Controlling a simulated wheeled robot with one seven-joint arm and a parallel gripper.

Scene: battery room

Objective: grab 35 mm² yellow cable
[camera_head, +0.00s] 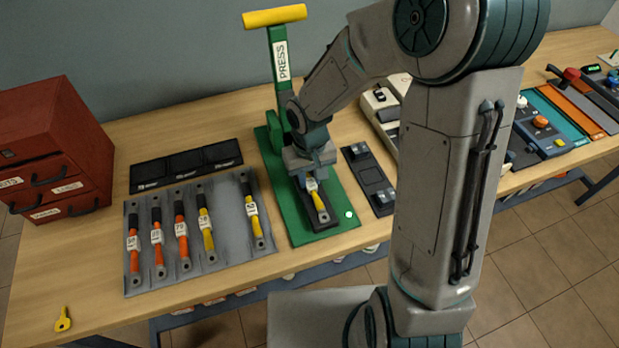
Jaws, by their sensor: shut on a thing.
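My gripper (312,174) is over the green press base, pointing down and shut on a yellow cable (318,201). This cable has a white label and a metal lug at its near end, and lies along a dark block on the press base. My gripper and wrist hide its far end. More short cables lie side by side on a grey tray (229,244) to the left. Among them are a yellow cable (206,232) and, at the right end, another yellow cable (254,219). The labels are too small to read surely.
The green press (279,75) with its yellow handle stands behind my gripper. A black three-section tray (187,166) lies behind the cable tray. A red drawer cabinet (48,150) stands at the left, with a yellow key (63,318) near the front edge. Devices fill the right side.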

